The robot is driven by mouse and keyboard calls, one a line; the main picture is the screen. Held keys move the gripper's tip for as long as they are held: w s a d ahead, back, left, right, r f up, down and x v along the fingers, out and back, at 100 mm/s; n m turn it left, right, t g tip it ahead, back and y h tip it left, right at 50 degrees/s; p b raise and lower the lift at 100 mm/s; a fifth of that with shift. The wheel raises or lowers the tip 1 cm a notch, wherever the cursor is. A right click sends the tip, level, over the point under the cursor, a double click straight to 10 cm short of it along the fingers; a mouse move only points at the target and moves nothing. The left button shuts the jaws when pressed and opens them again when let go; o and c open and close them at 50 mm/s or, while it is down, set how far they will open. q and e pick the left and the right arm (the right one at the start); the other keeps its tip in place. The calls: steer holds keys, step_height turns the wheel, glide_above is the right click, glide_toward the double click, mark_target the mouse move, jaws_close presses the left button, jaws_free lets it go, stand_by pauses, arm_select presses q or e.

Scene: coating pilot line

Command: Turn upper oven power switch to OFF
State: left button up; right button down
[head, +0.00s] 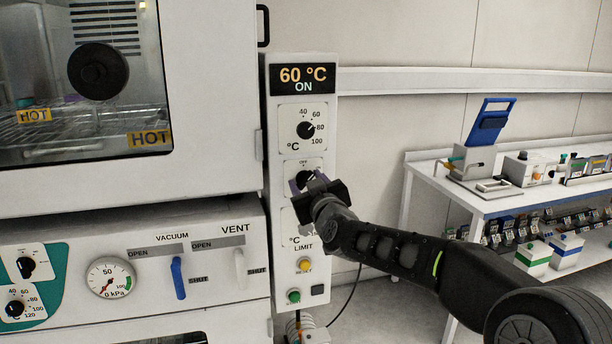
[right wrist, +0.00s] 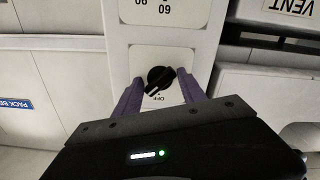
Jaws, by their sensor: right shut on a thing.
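The power switch is a black rotary knob (head: 304,177) on a white plate marked OFF, on the control column right of the upper oven (head: 210,100). My right gripper (head: 306,182) is at the knob, its purple fingers on either side, shut on it. In the right wrist view, upside down, the knob (right wrist: 159,78) sits between the fingertips (right wrist: 160,84); its white mark points down-left, near the OFF label. The display (head: 303,79) above reads 60 °C ON. The gripper hides the plate's lower part. My left gripper is not in view.
A temperature dial (head: 306,130) sits just above the switch. Below are a partly hidden limit dial, a yellow reset button (head: 305,265) and a green button (head: 294,296). A lower unit with a gauge (head: 110,278) and valve levers stands left. A bench (head: 425,168) with equipment stands right.

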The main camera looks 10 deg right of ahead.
steer(key=shift+r+n+p, duration=0.15)
steer(key=shift+n+p, duration=0.35)
steer(key=shift+n, duration=0.5)
steer(key=shift+f+n, duration=0.2)
steer(key=shift+n, duration=0.2)
steer(key=n+p, duration=0.2)
steer(key=n, duration=0.1)
steer(key=shift+r, duration=0.25)
steer(key=n, duration=0.2)
steer(key=shift+f+n, duration=0.2)
steer(key=shift+n, duration=0.1)
steer(key=c, duration=0.6)
jaws_free()
